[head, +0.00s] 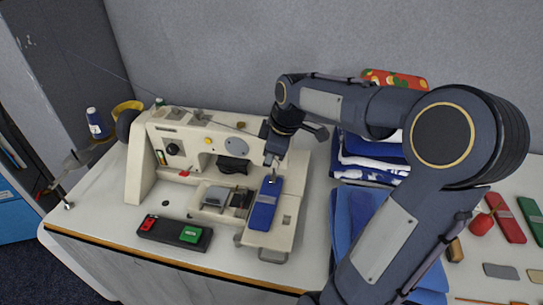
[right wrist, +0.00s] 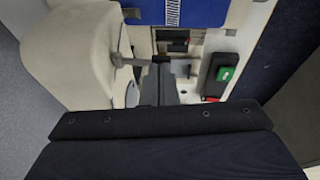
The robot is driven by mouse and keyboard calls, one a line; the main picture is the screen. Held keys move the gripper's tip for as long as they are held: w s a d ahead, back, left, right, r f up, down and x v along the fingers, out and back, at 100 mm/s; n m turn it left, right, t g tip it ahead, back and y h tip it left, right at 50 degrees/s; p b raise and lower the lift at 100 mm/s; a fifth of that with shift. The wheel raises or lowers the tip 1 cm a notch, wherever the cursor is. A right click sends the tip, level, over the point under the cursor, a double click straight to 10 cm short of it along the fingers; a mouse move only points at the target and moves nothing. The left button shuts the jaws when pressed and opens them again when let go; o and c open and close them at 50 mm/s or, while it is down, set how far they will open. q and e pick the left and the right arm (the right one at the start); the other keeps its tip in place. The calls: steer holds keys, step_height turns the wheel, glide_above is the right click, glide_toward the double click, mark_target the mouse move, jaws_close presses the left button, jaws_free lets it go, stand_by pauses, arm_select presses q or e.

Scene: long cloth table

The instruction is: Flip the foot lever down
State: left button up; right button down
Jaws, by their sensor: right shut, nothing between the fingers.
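The cream sewing machine (head: 215,142) stands on the table, with a blue piece (head: 264,205) lying on its bed under the head end. My right gripper (head: 271,165) is at the head end, above the blue piece; its fingers are shut and empty. In the right wrist view the gripper (right wrist: 161,85) points at the machine, and a small grey lever-like bar (right wrist: 129,61) shows just beside the fingertips. I take this bar for the foot lever; whether the fingers touch it I cannot tell. In the head view the lever is hidden or too small to make out. My left gripper is out of view.
A black box with a red and a green block (head: 190,234) lies in front of the machine. Folded blue cloths (head: 368,150) are stacked to the right, partly behind my right arm.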

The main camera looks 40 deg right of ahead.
mark_target(269, 167)
steer(key=f+t+h+b, duration=0.1)
steer(key=b, duration=0.2)
steer(key=f+t+h+b, duration=0.1)
steer(key=b, duration=0.3)
steer(key=a+f+t+h+b, duration=0.1)
steer(key=h+b, duration=0.1)
steer(key=b, duration=0.1)
steer(key=shift+s+n+t+b, duration=0.3)
steer(key=shift+s+n+b, duration=0.05)
steer(key=shift+s+n, duration=0.05)
steer(key=shift+r+p, duration=0.65)
steer(key=shift+r, duration=0.1)
